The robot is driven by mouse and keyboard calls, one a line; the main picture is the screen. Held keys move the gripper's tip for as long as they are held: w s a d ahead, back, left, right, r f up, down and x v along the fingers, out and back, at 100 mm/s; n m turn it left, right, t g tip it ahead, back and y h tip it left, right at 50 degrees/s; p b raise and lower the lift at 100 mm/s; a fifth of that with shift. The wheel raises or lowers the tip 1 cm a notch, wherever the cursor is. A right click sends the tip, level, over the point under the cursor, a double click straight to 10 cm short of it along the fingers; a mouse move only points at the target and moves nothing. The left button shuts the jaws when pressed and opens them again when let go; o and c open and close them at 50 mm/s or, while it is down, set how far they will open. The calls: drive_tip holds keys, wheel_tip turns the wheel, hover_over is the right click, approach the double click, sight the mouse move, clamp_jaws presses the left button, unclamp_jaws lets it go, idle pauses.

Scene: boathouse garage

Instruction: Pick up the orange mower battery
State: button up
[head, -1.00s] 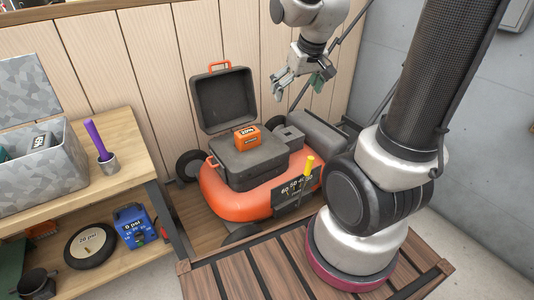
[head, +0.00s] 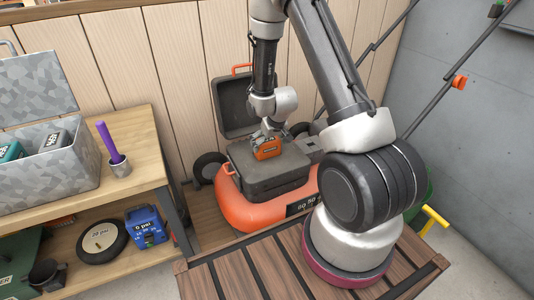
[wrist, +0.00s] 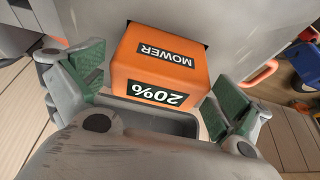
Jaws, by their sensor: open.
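The orange mower battery (head: 267,149) sits at the top of the dark grey housing (head: 262,182) on the orange mower (head: 246,212). In the wrist view the battery (wrist: 160,62) fills the middle, with labels reading "MOWER" and "20%". My gripper (head: 268,134) is right over the battery in the head view. In the wrist view its green-padded fingers (wrist: 155,88) are open, one on each side of the battery. Gaps show between both pads and the battery. The battery's underside is hidden.
The housing's raised lid (head: 232,108) stands close behind my gripper. The plank wall is behind the mower.

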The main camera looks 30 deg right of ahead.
drive_tip(key=x, duration=0.3)
drive_tip(key=shift+w+f, duration=0.1)
drive_tip(key=c, duration=1.5)
